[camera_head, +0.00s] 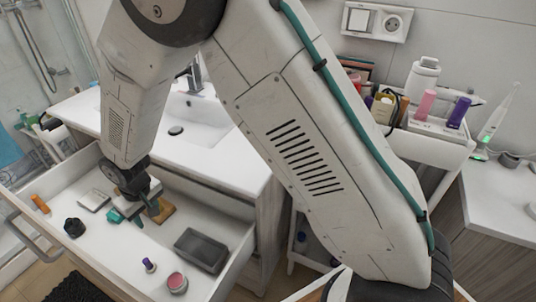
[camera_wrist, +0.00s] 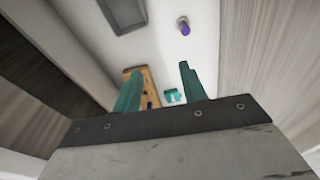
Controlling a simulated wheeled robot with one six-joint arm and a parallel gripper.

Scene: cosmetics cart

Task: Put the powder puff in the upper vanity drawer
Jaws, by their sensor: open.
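The upper vanity drawer (camera_head: 214,206) is pulled open below the washbasin, with several items on its white floor. My gripper (camera_head: 135,211) is down inside it. In the wrist view its two teal fingers (camera_wrist: 158,90) stand apart. A small teal item (camera_wrist: 174,96) lies beyond and between the fingertips, apart from them as far as I can tell. I cannot tell whether it is the powder puff. A round pink-topped item (camera_head: 177,283) sits near the drawer's front right; it looks like a small jar, though I cannot be sure.
The drawer also holds a wooden item (camera_head: 165,214) close beside my gripper, a grey tray (camera_head: 201,250), a purple-capped bottle (camera_head: 149,265), a black item (camera_head: 74,227), a silver box (camera_head: 94,200) and an orange item (camera_head: 40,204). A cart (camera_head: 440,145) with cosmetics stands at right.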

